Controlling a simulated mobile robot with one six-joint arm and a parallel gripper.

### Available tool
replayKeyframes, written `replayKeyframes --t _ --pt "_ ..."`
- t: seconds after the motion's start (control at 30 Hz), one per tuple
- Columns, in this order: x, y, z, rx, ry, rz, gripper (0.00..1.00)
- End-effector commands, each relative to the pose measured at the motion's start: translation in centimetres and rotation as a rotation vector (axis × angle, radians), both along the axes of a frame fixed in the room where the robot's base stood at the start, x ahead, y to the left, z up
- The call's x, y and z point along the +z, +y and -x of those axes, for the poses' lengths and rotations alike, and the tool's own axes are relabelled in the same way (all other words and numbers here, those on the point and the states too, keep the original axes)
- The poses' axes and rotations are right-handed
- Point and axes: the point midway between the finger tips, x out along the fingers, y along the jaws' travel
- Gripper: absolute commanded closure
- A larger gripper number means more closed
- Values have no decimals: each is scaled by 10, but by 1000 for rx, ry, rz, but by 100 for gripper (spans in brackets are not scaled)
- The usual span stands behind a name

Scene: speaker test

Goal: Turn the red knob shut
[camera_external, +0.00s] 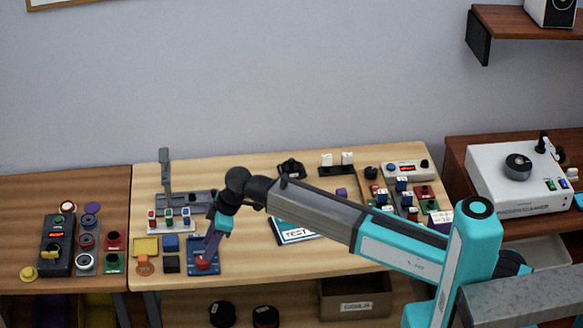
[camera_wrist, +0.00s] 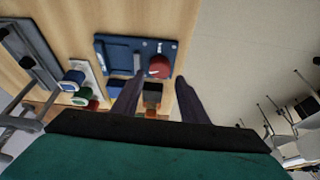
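The red knob (camera_external: 203,264) sits on a blue plate (camera_external: 192,242) near the front edge of the light wooden table. In the wrist view the red knob (camera_wrist: 159,66) is at the right end of the blue plate (camera_wrist: 117,50), just past my fingertips. My gripper (camera_external: 207,256) points down at the knob, and its fingers partly cover the plate. In the wrist view my gripper (camera_wrist: 158,82) is open, with a finger to each side of the knob's line. I cannot tell whether a finger touches the knob.
Red, green and blue knobs (camera_external: 168,219) on a light base stand behind the plate, near a grey lever (camera_external: 165,170). A blue block (camera_external: 170,242) and a yellow tray (camera_external: 146,246) lie to the left. The table's front edge is close. Bare wood (camera_external: 222,170) shows at the back.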

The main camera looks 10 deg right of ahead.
Motion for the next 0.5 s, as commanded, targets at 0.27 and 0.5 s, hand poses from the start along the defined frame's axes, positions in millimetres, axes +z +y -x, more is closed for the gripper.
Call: replayKeyframes --t 0.27,0.5 --pt "-30 13 -1 0 1 1 60" --pt "-45 19 -2 0 0 0 60"
